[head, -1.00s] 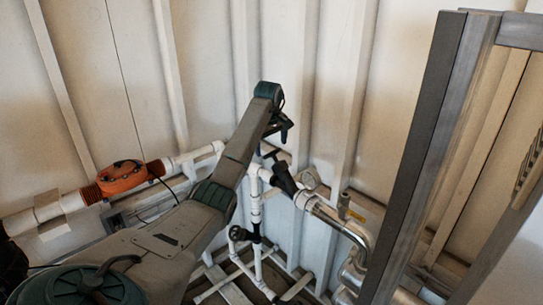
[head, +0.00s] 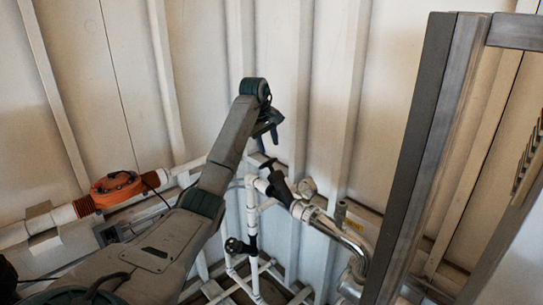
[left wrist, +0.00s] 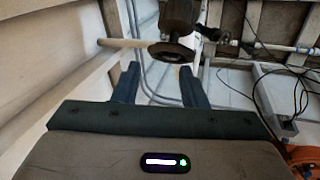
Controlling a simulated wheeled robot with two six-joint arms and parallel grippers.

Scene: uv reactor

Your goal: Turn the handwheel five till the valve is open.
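My left gripper (head: 268,124) points down at the end of my left arm, above the white pipes. In the left wrist view the two dark fingers (left wrist: 159,78) stand apart with nothing between them. A dark valve body with a round, knob-like end (left wrist: 172,52) lies just beyond the fingertips, apparently apart from them. In the head view a black valve (head: 278,187) with a short handle sits on the pipes below the gripper. A small black handwheel (head: 235,246) sits lower on a white pipe. No number shows, so I cannot tell which is handwheel five. My right gripper is not in view.
An orange ribbed unit (head: 116,189) sits on the white pipe at the left. A shiny metal pipe (head: 340,234) bends down right of the valve. A thick grey post (head: 425,150) stands at the right. The ribbed white wall (head: 200,60) is close behind.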

